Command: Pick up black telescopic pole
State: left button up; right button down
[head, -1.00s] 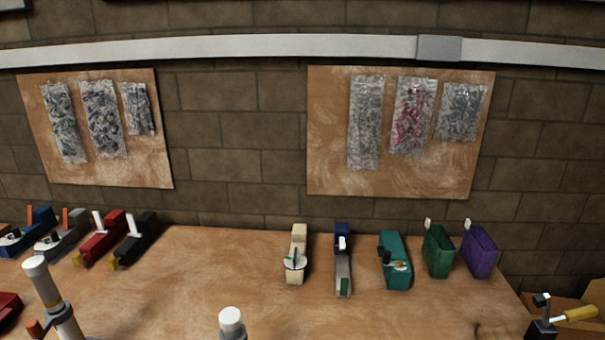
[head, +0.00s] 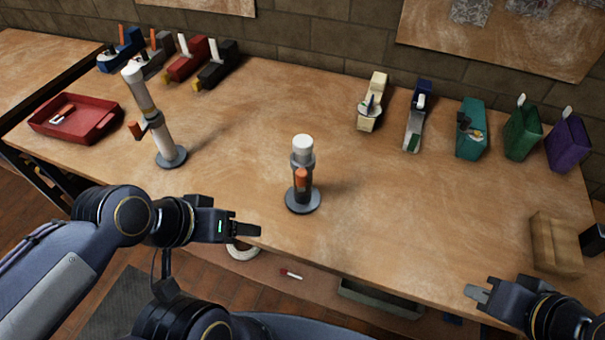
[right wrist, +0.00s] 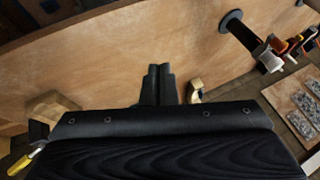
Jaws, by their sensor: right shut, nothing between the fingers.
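The black telescopic pole (head: 302,180) stands upright on a round grey base near the middle of the table in the head view. It has a white cap and an orange lever. A white pole (head: 146,112) with an orange lever stands on its own base to the left. My left gripper (head: 258,230) is at the table's front edge, left of and nearer than the black pole, apart from it; its opening is not clear. My right gripper (head: 477,291) is at the front right, well away from the pole. It is shut and empty in the right wrist view (right wrist: 158,70).
The wooden table (head: 400,210) is clear around the pole's base. A red tray (head: 75,128) is at the left. Several tape dispensers and coloured holders line the back. A cardboard box (head: 555,243) stands at the right near my right arm. A brick wall is behind.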

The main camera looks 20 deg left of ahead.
aim_at(306, 202)
jog(key=k+j+u, duration=0.1)
jog(key=j+u, duration=0.2)
jog(key=k+j+u, duration=0.1)
jog(key=j+u, duration=0.5)
jog(key=j, duration=0.2)
